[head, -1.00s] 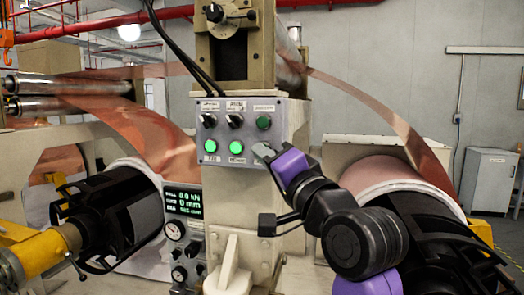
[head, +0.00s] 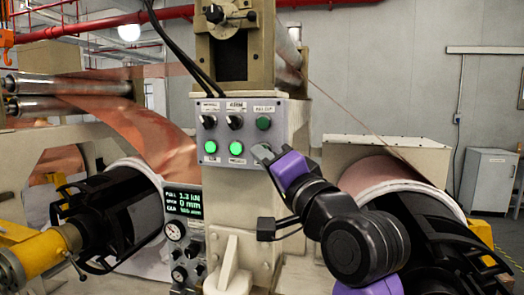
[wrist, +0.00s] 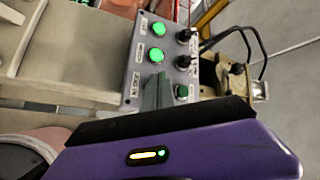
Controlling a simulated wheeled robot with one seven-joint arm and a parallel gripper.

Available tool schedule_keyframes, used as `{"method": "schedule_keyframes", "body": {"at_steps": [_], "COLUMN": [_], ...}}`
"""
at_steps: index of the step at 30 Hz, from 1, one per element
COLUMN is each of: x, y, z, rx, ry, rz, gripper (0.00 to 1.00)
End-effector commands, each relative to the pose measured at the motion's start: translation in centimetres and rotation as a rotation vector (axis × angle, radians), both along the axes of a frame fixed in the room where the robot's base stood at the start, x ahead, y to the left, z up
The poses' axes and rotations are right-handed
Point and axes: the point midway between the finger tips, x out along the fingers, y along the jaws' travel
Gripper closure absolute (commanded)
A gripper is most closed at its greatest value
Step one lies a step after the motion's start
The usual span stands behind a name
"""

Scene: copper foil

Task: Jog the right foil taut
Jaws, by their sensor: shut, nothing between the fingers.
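The right foil (head: 352,113) runs as a thin straight line from the top of the machine down to the right roll (head: 383,172). The control panel (head: 250,128) has two lit green buttons, the left one (head: 210,147) and the middle one (head: 236,148), below two black knobs and a dark green button (head: 264,123). My gripper (head: 262,153) is shut and empty, its tips at the panel's lower right spot, hiding what lies there. In the wrist view the tips (wrist: 157,91) overlap the panel beside the lit buttons; contact is unclear. The display (head: 184,203) appears to read 1.3 kN and 0 mm.
The left foil (head: 150,125) curves broadly down to the left roll. Black cables (head: 180,50) hang above the panel. A gauge (head: 174,231) and knobs sit below the display. The black right spindle (head: 430,235) lies near my arm.

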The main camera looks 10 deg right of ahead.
Motion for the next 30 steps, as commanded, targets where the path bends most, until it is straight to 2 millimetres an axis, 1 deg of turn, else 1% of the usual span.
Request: {"method": "schedule_keyframes", "body": {"at_steps": [6, 17, 30], "x": [-0.9, -1.1, -4.4], "y": [0.5, 0.7, 2.7], "z": [0.1, 0.1, 0.1], "rx": [-0.001, 0.000, -0.001], "ry": [-0.001, -0.001, -0.001], "rz": [0.000, 0.002, 0.002], "gripper": [1.00, 1.00, 1.00]}}
